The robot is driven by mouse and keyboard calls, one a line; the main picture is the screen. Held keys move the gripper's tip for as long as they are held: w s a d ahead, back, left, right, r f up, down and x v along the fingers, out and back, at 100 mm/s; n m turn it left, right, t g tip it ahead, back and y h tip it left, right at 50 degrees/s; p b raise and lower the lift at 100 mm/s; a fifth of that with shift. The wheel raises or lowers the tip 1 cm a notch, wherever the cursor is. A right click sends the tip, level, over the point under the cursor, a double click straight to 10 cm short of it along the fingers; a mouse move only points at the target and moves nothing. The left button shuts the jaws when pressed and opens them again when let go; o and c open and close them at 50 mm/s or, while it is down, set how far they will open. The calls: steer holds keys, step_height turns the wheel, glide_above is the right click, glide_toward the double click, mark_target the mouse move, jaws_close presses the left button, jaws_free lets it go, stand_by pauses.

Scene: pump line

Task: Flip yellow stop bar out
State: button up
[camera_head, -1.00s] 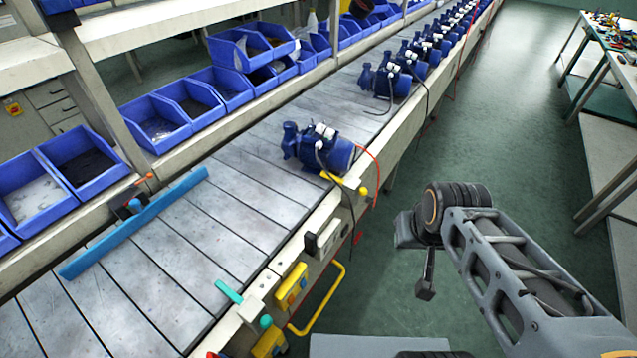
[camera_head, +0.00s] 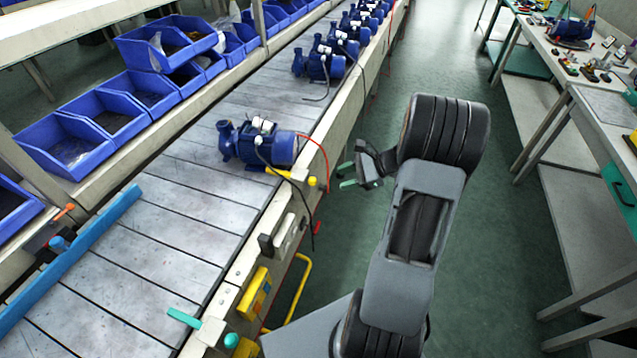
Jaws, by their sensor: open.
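The yellow stop bar (camera_head: 279,174) lies on the conveyor's near edge, under the front of the nearest blue pump (camera_head: 262,146). It is partly hidden by the pump and its black cable. A yellow knob (camera_head: 312,182) stands on the rail at the bar's outer end. My gripper (camera_head: 346,175) is open and empty, over the aisle just right of the knob and apart from it. Its fingers point left toward the conveyor.
A red cable (camera_head: 326,160) and a black cable hang by the rail near the knob. A teal bar (camera_head: 184,317) and a blue bar (camera_head: 75,258) sit on the belt nearer me. More pumps stand beyond. Workbenches (camera_head: 601,95) line the right; the aisle between is clear.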

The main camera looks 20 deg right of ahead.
steer(key=w+d+f+m+t, duration=0.1)
steer(key=d+f+m+t, duration=0.2)
steer(key=d, duration=0.1)
steer(key=x, duration=1.2)
steer(key=shift+w+a+f+p, duration=0.15)
steer(key=shift+a+p, duration=0.15)
steer(key=shift+p, duration=0.1)
jaws_close()
